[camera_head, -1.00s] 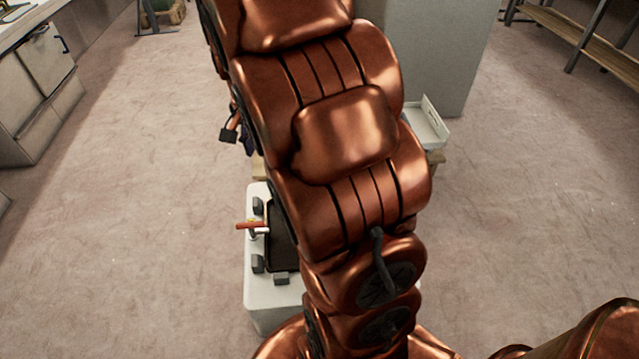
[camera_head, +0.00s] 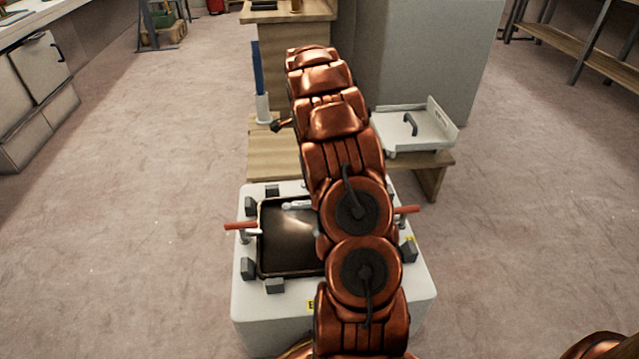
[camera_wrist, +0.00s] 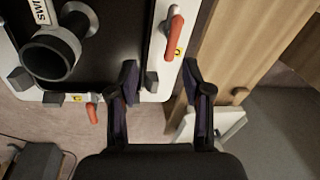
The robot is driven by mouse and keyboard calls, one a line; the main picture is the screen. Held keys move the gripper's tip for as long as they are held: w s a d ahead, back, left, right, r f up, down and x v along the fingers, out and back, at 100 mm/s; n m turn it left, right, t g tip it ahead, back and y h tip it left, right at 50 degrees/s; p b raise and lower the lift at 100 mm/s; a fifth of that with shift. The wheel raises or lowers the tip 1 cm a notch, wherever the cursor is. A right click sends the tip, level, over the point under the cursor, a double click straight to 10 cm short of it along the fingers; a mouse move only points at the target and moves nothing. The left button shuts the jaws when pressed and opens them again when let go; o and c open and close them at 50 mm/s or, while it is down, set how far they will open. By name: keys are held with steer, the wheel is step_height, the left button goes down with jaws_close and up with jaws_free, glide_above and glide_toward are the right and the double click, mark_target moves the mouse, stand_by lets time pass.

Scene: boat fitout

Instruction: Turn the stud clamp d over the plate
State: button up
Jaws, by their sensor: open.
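A white box (camera_head: 245,320) stands in front of me, with a dark plate (camera_head: 285,245) in its top. Red-handled clamps show at its left (camera_head: 240,226) and right (camera_head: 406,210) edges. In the wrist view a red-handled clamp (camera_wrist: 174,38) with a yellow tag lies on the white rim, above and just right of my gripper (camera_wrist: 160,82). A second red handle (camera_wrist: 92,112) hangs at a rim lower left. I cannot read the tags, so which one is d is unclear. My gripper is open and empty, apart from both handles. In the head view my arm hides it.
Black blocks (camera_head: 248,268) stand around the plate. A dark cylinder (camera_wrist: 50,55) rises over it in the wrist view. Behind the box is a wooden bench (camera_head: 270,160) with a white tray (camera_head: 415,130). Floor is free on both sides.

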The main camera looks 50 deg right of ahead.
steer(key=shift+w+d+f+m+b, duration=0.35)
steer(key=shift+d+f+b, duration=0.65)
steer(key=shift+f, duration=1.6)
steer(key=shift+w+d+f+m+b, duration=0.2)
steer(key=shift+d+f+m+b, duration=0.4)
steer(key=shift+d+f, duration=1.3)
steer(key=shift+w+d+f+m+b, duration=0.4)
steer(key=shift+f+b, duration=0.6)
steer(key=shift+f, duration=2.25)
steer(key=shift+s+d, duration=0.1)
jaws_close()
